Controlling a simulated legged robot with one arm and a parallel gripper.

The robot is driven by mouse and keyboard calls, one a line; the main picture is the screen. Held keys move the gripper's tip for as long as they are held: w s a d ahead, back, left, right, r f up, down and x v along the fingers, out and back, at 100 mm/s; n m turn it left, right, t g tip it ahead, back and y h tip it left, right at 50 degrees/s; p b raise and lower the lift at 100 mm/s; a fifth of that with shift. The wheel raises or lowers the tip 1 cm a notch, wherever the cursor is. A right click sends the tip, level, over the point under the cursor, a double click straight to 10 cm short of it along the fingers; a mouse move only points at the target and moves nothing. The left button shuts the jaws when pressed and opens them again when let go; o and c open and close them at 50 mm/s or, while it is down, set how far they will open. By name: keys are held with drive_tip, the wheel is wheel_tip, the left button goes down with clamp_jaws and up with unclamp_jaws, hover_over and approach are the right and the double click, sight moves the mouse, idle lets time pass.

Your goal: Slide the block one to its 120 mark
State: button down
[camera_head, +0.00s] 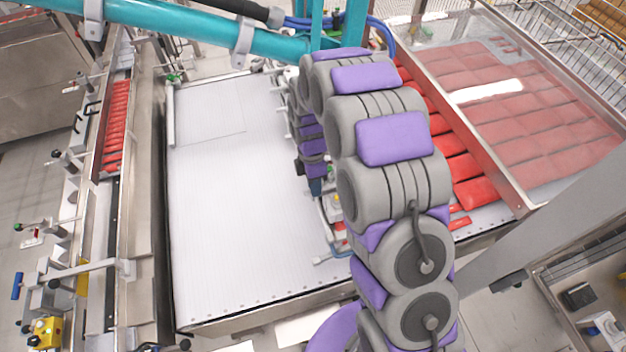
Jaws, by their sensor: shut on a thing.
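My arm's grey links with purple pads rise in front of the camera and bend down to the right side of the white ribbed belt. My gripper (316,187) is at the low end of the arm, by the metal rail fittings along the belt's right edge. It is small in view and shut on block one at the rail. The block is mostly hidden by the gripper and arm. The scale and its 120 mark cannot be read here.
The white belt (235,215) is bare. A teal beam (190,32) crosses above its far end. Red packs (465,168) lie along the right, beside a clear-covered tray (510,95) of packs. A side rail with levers (95,268) runs along the left.

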drive_tip(key=s, duration=0.2)
drive_tip(key=shift+s+d+b, duration=0.3)
drive_tip(key=c, duration=1.1)
unclamp_jaws()
drive_tip(key=shift+s+a, duration=0.1)
drive_tip(key=shift+a, duration=0.05)
drive_tip(key=shift+o, duration=0.2)
drive_tip(key=w+r+b, duration=0.1)
drive_tip(key=w+r, duration=0.1)
drive_tip(key=r, duration=0.6)
drive_tip(key=w+a+r+b, duration=0.1)
drive_tip(key=r, duration=0.8)
drive_tip(key=shift+w, duration=0.35)
drive_tip(key=shift+f, duration=0.1)
drive_tip(key=s+d+f+m+b, duration=0.4)
drive_tip(key=s+f+m+b, duration=0.1)
drive_tip(key=s, duration=0.6)
drive_tip(key=s+d+f+m+b, duration=0.4)
drive_tip(key=s+f+m+b, duration=0.1)
drive_tip(key=s+m, duration=0.4)
drive_tip(key=s+d+f+m+b, duration=0.5)
drive_tip(key=s+m+b, duration=0.2)
drive_tip(key=s, duration=0.5)
drive_tip(key=shift+s+y+b, duration=0.3)
drive_tip(key=shift+s+b, duration=0.05)
